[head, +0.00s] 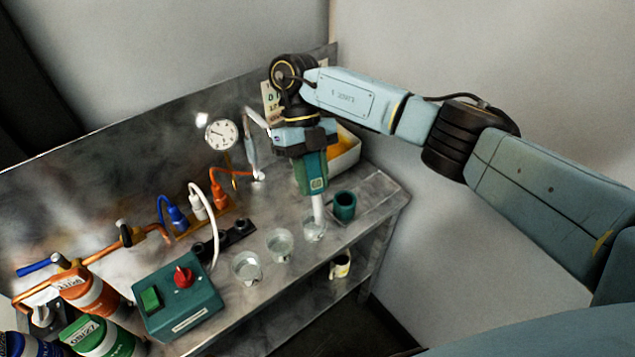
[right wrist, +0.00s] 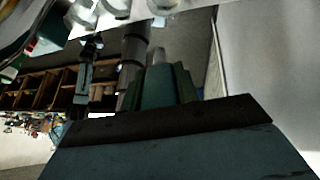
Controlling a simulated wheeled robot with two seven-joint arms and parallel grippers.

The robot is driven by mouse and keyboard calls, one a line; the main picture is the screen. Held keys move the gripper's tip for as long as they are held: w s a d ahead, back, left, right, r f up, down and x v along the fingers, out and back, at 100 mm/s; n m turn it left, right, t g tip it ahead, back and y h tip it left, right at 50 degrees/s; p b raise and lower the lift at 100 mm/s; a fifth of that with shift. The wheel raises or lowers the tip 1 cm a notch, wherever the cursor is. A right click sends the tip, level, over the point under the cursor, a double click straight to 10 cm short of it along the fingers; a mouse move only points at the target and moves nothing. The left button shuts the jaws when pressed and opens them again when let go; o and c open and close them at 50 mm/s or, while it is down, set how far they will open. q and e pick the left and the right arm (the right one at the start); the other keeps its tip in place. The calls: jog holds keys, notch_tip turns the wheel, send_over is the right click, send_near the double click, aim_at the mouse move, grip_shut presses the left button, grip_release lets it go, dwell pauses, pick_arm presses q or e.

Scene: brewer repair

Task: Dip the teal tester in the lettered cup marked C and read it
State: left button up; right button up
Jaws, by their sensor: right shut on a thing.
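My right gripper (head: 307,150) is shut on the teal tester (head: 315,180) and holds it upright, in the head view. The tester's pale probe (head: 317,206) points down into the rightmost clear cup (head: 314,230); whether its tip touches the liquid is too small to tell. Two more clear cups, a middle one (head: 279,245) and a left one (head: 246,267), stand in a row. No letters are readable on the cups. A small display on the tester is not readable. The right wrist view shows what looks like my left arm, its gripper (right wrist: 90,45) small and unclear.
A green mug (head: 344,206) stands just right of the cup under the probe. A green control box (head: 178,297) with a red knob, plugs, a gauge (head: 222,135) and canisters fill the left. A yellowish mug (head: 340,265) sits on the lower shelf.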

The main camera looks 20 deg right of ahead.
jog(key=shift+r+t+p, duration=0.2)
jog(key=shift+t+p, duration=0.6)
jog(key=shift+p, duration=0.25)
jog(key=shift+t, duration=0.4)
jog(key=t, duration=0.2)
jog(key=shift+f+t, duration=0.2)
jog(key=shift+t, duration=0.1)
jog(key=shift+f+t, duration=0.1)
jog(key=shift+t, duration=0.5)
